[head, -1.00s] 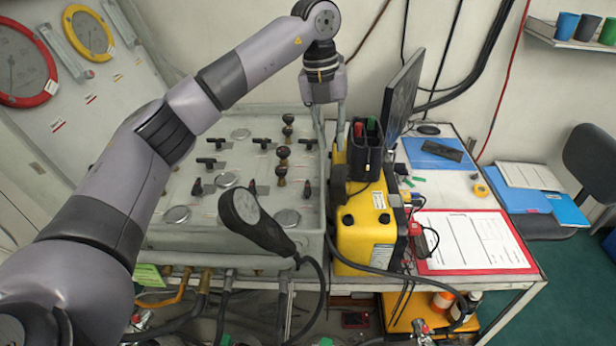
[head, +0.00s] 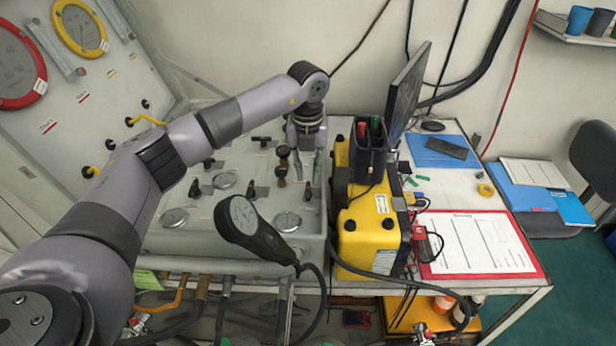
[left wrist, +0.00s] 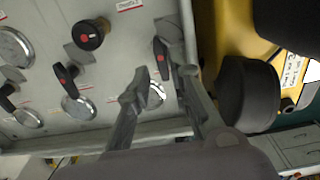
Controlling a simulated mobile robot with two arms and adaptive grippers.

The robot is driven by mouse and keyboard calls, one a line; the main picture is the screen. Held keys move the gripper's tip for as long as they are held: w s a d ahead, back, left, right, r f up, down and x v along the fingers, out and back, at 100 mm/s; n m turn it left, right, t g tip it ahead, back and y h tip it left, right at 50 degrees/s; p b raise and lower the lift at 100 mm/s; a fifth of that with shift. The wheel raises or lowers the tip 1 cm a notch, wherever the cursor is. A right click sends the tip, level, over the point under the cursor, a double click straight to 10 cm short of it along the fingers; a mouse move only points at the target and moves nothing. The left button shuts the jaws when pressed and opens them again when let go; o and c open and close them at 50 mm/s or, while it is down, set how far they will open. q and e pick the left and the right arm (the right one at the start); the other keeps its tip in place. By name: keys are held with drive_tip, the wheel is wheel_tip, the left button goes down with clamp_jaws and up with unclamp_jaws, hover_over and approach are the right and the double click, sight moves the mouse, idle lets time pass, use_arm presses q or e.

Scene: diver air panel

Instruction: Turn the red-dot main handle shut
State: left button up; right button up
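A black lever handle with a red dot (left wrist: 161,57) shows in the left wrist view, close beside the right finger, which partly hides it. A second red-dot lever (left wrist: 72,88) and a round black knob with a red dot (left wrist: 90,34) are farther left on the grey panel. I cannot tell which is the main handle. My left gripper (left wrist: 163,88) is open, its fingers apart over the panel with nothing held between them. In the head view the gripper (head: 305,155) points down over the panel's right side, above a black lever (head: 307,191). My right gripper is not in view.
A yellow case (head: 368,235) stands close along the panel's right edge. A black handheld gauge (head: 255,230) leans over the panel's front. A monitor (head: 405,92) and a red-framed sheet (head: 475,245) are farther right. Hoses run below the panel.

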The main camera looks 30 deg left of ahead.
sight(308, 188)
use_arm(q)
wheel_tip(308, 188, down, 3)
drive_tip(key=shift+f+p, duration=0.2)
drive_tip(key=shift+p, duration=0.2)
drive_tip(key=shift+f, duration=0.35)
drive_tip(key=shift+d, duration=0.1)
drive_tip(key=shift+c, duration=1.1)
clamp_jaws()
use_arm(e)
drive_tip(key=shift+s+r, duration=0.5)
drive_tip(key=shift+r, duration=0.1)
